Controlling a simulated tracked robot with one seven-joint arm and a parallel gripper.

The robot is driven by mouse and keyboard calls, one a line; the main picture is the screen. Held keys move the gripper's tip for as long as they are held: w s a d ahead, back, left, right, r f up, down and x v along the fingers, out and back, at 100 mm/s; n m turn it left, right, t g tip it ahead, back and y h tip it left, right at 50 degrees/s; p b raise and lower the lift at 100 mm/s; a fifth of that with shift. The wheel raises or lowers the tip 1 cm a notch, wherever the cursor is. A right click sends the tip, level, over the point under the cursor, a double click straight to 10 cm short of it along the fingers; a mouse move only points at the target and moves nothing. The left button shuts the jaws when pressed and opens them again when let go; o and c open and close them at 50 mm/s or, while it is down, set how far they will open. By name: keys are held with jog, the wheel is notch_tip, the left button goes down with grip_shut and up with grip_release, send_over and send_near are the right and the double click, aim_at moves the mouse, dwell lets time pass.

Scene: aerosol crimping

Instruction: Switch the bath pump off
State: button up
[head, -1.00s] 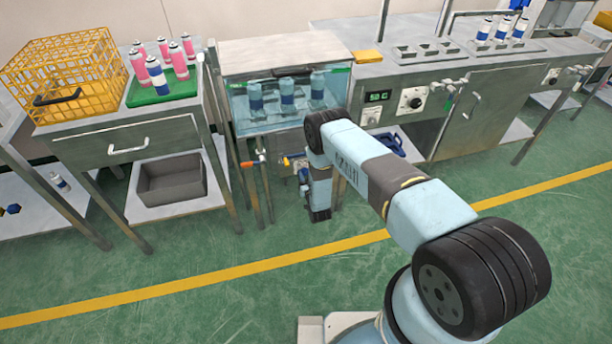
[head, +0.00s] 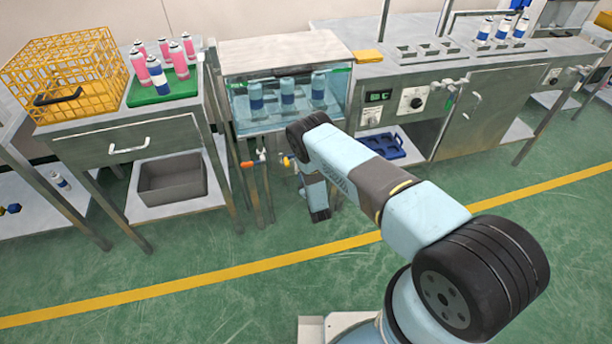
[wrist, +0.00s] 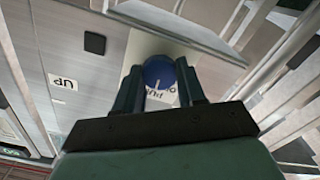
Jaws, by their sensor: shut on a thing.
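In the wrist view a round blue knob (wrist: 158,72) sits on a pale plate, with a partly covered label below it reading something like "PU". My gripper (wrist: 161,88) has its two fingers on either side of the knob and is shut on it. The label's remaining letters and the knob's pointer are hidden or too small to read. In the head view the water bath (head: 240,118) stands in the middle, with several blue-banded cans in it. My arm covers the area below its right part, so the knob does not show there.
An orange-handled valve (head: 256,156) and pipes stand below the bath's left side. A steel table (head: 110,125) with a yellow basket (head: 62,72) is at left. A counter with a dial (head: 415,102) is at right. The green floor (head: 200,310) in front is clear.

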jog(key=n, duration=0.5)
jog(key=shift+a+f, duration=0.1)
jog(key=shift+a, duration=0.1)
jog(key=shift+s, duration=0.1)
dwell(0.5)
jog(key=o, duration=1.1)
jog(key=shift+d, duration=0.1)
jog(key=shift+c, duration=0.2)
jog(key=v, duration=1.3)
jog(key=shift+s, duration=0.3)
jog(key=shift+d, duration=0.15)
